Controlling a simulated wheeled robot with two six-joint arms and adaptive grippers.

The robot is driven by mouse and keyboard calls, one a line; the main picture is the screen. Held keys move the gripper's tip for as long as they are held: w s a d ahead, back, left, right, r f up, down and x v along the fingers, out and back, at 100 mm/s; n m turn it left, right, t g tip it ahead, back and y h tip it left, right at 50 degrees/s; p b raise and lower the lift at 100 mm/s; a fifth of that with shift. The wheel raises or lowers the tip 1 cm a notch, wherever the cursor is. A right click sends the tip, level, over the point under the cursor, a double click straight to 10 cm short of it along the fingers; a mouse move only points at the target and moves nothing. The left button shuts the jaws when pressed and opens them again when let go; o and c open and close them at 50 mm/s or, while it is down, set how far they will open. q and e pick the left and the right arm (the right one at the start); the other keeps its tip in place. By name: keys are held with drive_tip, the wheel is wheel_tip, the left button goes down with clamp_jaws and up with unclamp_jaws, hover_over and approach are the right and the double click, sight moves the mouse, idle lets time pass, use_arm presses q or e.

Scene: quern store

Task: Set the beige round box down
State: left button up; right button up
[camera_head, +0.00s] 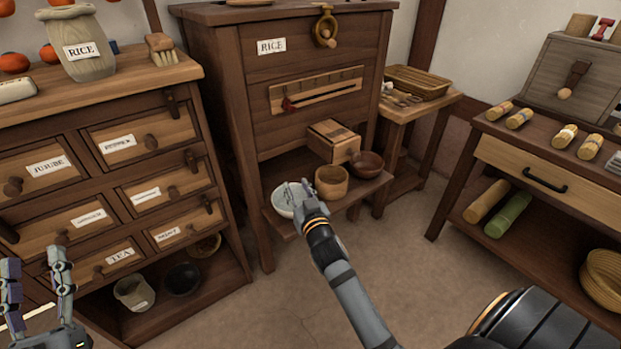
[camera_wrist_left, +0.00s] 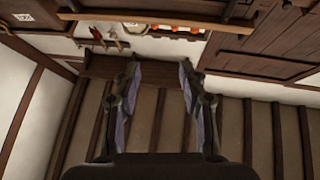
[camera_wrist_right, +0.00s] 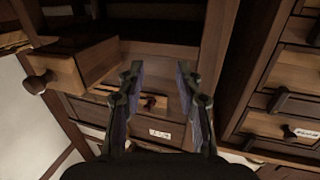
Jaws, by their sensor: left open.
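A beige round box (camera_head: 332,182) sits upright on the low front shelf (camera_head: 350,200) of the tall rice cabinet. A pale bowl-like dish (camera_head: 287,199) is on its left and a brown bowl (camera_head: 367,164) on its right. My right gripper (camera_head: 308,192) shows in front of the shelf, between the pale dish and the box. In the right wrist view its fingers (camera_wrist_right: 160,85) are apart with nothing held between them. My left gripper (camera_head: 36,262) is open and empty at the lower left, far from the box; its parted fingers show in the left wrist view (camera_wrist_left: 157,75).
The label-fronted drawer chest (camera_head: 100,185) is at left. A side table (camera_head: 415,105) and a bench (camera_head: 540,150) with several rolls stand at right. The floor between is clear.

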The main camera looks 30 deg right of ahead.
drive_tip(key=s+a+r+n+t+y, duration=0.1)
drive_tip(key=s+a+r+t+y, duration=0.1)
drive_tip(key=s+r, duration=0.4)
drive_tip(key=s+a+r+n+t+y, duration=0.2)
drive_tip(key=s+r+t, duration=0.3)
drive_tip(key=r, duration=0.5)
drive_tip(key=shift+s+a+y, duration=0.25)
drive_tip(key=shift+s+y, duration=0.15)
drive_tip(key=shift+s, duration=0.7)
